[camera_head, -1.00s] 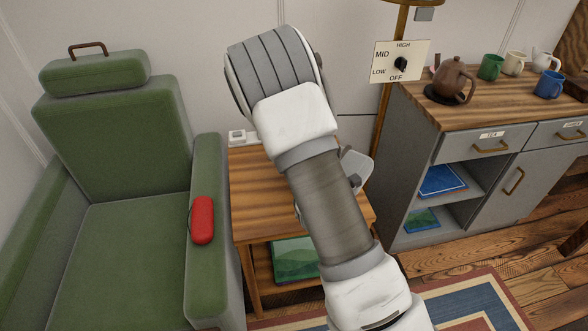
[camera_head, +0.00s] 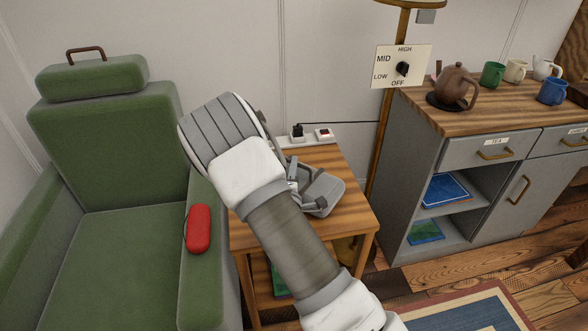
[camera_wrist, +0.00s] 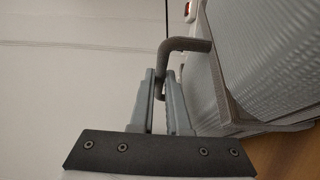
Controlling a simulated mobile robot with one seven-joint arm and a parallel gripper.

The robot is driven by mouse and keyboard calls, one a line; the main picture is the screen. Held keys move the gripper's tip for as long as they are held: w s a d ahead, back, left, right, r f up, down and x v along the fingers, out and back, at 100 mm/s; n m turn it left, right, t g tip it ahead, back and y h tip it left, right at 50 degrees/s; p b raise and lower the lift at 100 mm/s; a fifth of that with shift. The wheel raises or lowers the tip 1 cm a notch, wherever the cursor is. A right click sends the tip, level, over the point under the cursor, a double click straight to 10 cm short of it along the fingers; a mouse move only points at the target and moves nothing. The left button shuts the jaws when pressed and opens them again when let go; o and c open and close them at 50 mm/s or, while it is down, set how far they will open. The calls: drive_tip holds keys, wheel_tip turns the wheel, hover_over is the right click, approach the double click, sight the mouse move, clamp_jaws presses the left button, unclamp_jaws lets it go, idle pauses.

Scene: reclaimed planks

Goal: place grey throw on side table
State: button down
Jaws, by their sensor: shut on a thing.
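The grey throw (camera_head: 323,194) shows as a grey bundle over the right part of the wooden side table (camera_head: 333,156). In the wrist view the throw (camera_wrist: 255,60) has a ribbed surface and a dark bent handle (camera_wrist: 187,45). My gripper (camera_wrist: 162,82) is shut on this handle, with a finger on each side. In the head view my gripper (camera_head: 292,170) is partly hidden behind my arm. I cannot tell whether the throw's underside touches the tabletop. My arm covers the front left of the table.
A green armchair (camera_head: 110,255) with a red case (camera_head: 198,228) on its arm stands close on the left. Sockets (camera_head: 310,136) sit behind the table. A lamp pole (camera_head: 388,130) and a grey cabinet (camera_head: 400,185) with a teapot and mugs stand to the right.

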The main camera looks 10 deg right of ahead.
drive_tip(key=shift+r, duration=0.1)
drive_tip(key=c, duration=0.9)
unclamp_jaws()
drive_tip(key=shift+f, duration=0.2)
